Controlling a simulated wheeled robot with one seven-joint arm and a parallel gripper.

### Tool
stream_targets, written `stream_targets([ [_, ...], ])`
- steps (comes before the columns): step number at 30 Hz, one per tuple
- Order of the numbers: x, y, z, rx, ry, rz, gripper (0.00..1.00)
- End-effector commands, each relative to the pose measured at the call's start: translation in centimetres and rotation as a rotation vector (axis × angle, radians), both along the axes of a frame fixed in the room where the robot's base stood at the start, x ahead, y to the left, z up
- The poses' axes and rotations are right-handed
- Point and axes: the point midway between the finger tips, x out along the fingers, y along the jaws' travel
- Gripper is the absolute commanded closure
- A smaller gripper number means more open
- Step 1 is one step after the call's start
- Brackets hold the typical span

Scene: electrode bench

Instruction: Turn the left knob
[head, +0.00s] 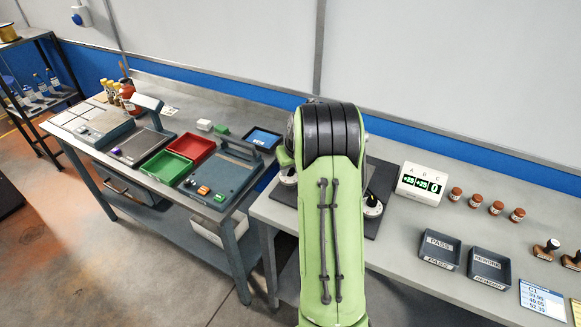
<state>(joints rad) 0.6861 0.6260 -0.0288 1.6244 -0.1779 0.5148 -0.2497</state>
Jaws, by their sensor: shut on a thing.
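A dark panel (384,190) lies on the right bench, mostly hidden behind my green arm. At its left edge a pale dial of the left knob (288,178) shows in part beside the arm. On the right of the panel a white dial with a black knob (372,207) is in plain view. The middle of the panel is hidden. My gripper is hidden behind my own arm, so its jaws and any contact with a knob do not show. A white display (421,184) marked A, B, C seems to read +25, +25 and 0 in green.
PASS (439,249) and REWORK (490,267) trays stand right of the panel. Several brown jars (476,201) line the bench behind them. The left bench holds a green tray (167,167), a red tray (191,148) and instruments. A gap separates the benches.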

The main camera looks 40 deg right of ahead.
Motion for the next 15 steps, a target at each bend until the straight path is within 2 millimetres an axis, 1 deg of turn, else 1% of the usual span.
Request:
stream_targets([
  [15, -0.08, -0.30, 0.05, 0.000, 0.001, 0.329, 1.00],
])
